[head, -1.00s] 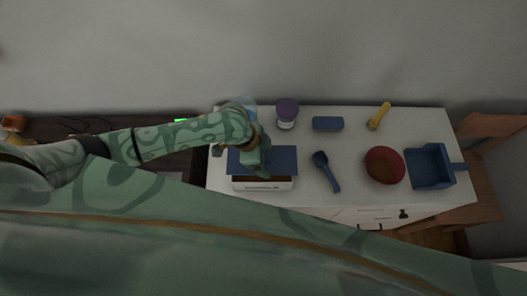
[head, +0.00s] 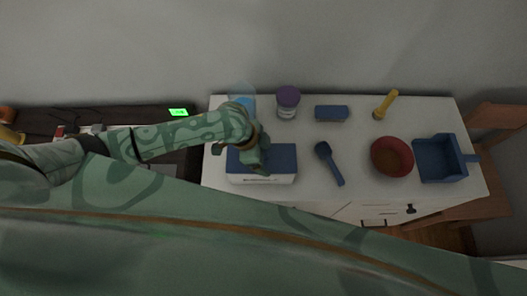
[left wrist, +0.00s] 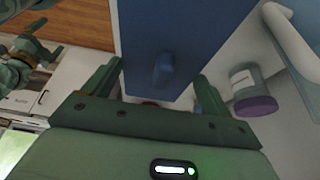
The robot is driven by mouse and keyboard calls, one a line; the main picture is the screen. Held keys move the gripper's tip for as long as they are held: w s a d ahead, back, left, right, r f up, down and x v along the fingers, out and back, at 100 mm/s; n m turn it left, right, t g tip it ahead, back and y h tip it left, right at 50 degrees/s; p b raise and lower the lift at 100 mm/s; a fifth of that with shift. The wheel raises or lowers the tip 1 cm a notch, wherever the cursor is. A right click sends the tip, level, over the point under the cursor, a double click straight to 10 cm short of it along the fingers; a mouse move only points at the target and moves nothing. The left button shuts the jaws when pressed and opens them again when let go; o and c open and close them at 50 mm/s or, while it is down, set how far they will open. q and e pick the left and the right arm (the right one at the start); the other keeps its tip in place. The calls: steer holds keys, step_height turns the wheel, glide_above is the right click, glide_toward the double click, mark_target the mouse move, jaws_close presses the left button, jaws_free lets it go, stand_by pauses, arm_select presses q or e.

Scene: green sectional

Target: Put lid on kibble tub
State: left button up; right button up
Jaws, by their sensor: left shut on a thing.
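The blue rectangular lid (head: 283,157) lies over the white kibble tub (head: 262,180), roughly level and lined up with it. The tub's lettered front wall shows below the lid; no kibble is visible. Whether the lid is fully seated I cannot tell. My left gripper (head: 262,160) is above the lid, shut on its raised handle. In the left wrist view the lid (left wrist: 165,25) and its handle (left wrist: 163,68) are between the fingers. My right gripper is not in the head view; a green part of my own body (left wrist: 28,55) shows at left in the wrist view.
On the white top (head: 305,155) stand a purple-capped jar (head: 288,103), a blue block (head: 332,113), a yellow-handled item (head: 385,105), a blue scoop (head: 329,163), a red bowl (head: 391,157) and a blue bin (head: 437,160). A clear container (head: 242,94) stands behind my left wrist.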

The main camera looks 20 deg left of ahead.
arm_select(q)
steer(key=shift+r+p, duration=0.15)
steer(key=shift+p, duration=0.2)
stand_by(0.3)
steer(key=shift+p, duration=0.3)
stand_by(0.6)
steer(key=shift+f, duration=0.65)
stand_by(1.0)
steer(key=o, duration=0.9)
step_height(320, 180, up, 7)
steer(key=p, duration=0.8)
